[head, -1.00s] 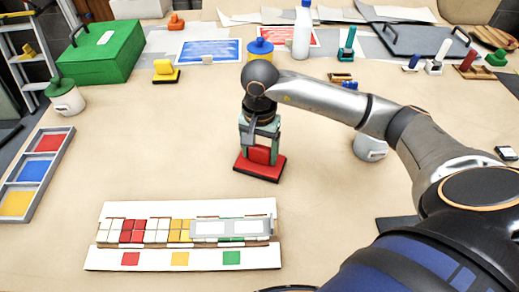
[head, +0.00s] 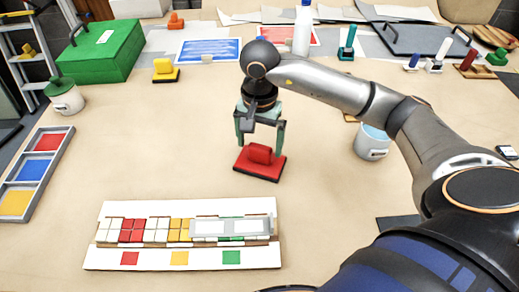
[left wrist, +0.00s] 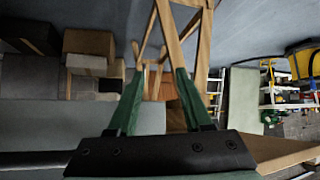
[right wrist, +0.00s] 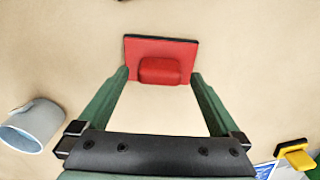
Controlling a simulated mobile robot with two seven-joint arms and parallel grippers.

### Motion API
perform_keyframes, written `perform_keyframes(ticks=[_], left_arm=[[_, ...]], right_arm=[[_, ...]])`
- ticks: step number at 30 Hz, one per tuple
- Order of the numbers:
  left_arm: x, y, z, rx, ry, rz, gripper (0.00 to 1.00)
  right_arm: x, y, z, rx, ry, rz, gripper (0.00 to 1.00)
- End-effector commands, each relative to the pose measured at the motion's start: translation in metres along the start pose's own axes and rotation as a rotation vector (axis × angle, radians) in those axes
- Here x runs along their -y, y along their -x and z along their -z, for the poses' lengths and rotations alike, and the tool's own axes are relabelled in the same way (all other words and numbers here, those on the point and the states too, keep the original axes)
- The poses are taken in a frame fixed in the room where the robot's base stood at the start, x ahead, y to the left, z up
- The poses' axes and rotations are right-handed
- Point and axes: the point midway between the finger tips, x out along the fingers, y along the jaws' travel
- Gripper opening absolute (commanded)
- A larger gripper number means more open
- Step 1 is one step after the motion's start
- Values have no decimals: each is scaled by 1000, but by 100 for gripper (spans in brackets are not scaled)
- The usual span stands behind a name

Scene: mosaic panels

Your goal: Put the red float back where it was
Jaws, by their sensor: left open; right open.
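The red float (head: 259,163) is a flat red plate on a dark base with a red block grip on top. It lies flat on the middle of the table, and it also shows in the right wrist view (right wrist: 160,68). My right gripper (head: 260,142) is open and empty, just above the float and apart from it. In the right wrist view its two green fingers (right wrist: 158,80) stand wide on either side of the grip. My left gripper (left wrist: 152,72) is open and empty in the left wrist view, facing furniture away from the table; it is outside the head view.
A white mosaic panel (head: 105,261) with coloured tiles lies in front. A tile tray (head: 62,150) is at the left. A yellow float (head: 164,69) and green box (head: 122,52) stand behind. A grey-white bucket (head: 371,145) is right of the float. Table around the float is clear.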

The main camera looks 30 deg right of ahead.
Motion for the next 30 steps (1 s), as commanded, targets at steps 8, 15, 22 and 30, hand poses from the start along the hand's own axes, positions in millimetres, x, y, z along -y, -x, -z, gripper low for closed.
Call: perform_keyframes(ticks=[8,15,22,30], left_arm=[[0,-5,-5,1,0,0,50],[0,-1,-2,2,0,0,50],[0,-1,-2,2,0,0,50],[0,-1,-2,2,0,0,50]], right_arm=[[1,64,0,-3,2,6,100],[0,86,0,0,1,1,100],[0,88,0,1,0,0,100],[0,88,0,1,0,0,100]])
